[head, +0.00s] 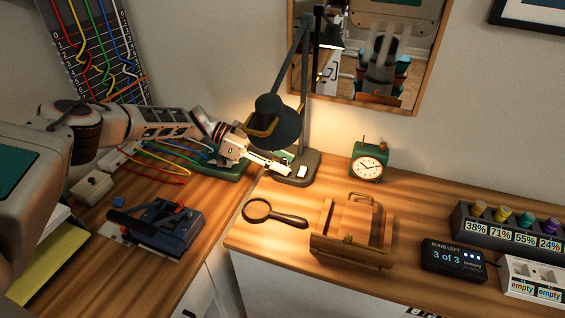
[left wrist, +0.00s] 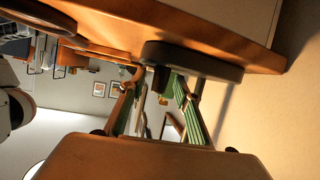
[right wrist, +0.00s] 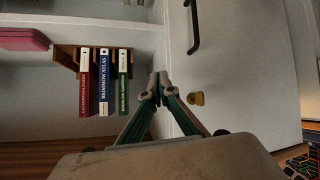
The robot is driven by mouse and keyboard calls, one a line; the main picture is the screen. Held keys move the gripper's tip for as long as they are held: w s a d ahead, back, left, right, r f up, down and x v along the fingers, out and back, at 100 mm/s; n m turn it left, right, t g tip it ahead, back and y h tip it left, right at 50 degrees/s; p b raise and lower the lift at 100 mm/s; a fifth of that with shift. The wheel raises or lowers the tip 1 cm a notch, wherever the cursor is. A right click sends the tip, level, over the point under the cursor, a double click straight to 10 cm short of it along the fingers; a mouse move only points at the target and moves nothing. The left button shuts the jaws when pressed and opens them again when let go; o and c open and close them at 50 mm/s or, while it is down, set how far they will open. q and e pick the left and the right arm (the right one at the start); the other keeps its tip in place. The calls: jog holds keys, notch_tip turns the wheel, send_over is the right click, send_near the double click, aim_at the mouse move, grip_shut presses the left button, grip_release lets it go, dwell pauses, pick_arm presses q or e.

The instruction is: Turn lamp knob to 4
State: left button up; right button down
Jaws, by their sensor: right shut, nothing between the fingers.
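The dark desk lamp has its shade (head: 277,122) low over the left arm and its base (head: 300,181) on the desk by the back wall. A small white patch (head: 302,171) shows on the base. My left gripper (head: 282,167) is beside the base. In the left wrist view, my left gripper (left wrist: 158,76) is open. The lamp base (left wrist: 205,62) is a dark rounded slab there, and a dark stub (left wrist: 161,80), likely the knob, appears between the fingertips. Contact and its setting cannot be read. My right gripper (right wrist: 155,88) is shut and empty, away from the lamp.
A blue tool (head: 165,225) and coloured cables (head: 170,155) lie left. In the right wrist view, books (right wrist: 104,80) and a cabinet handle (right wrist: 193,28) show near the right gripper.

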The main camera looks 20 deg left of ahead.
pick_arm(q)
jog(key=v, duration=1.1)
jog(key=shift+a, duration=0.3)
jog(key=shift+s, duration=0.1)
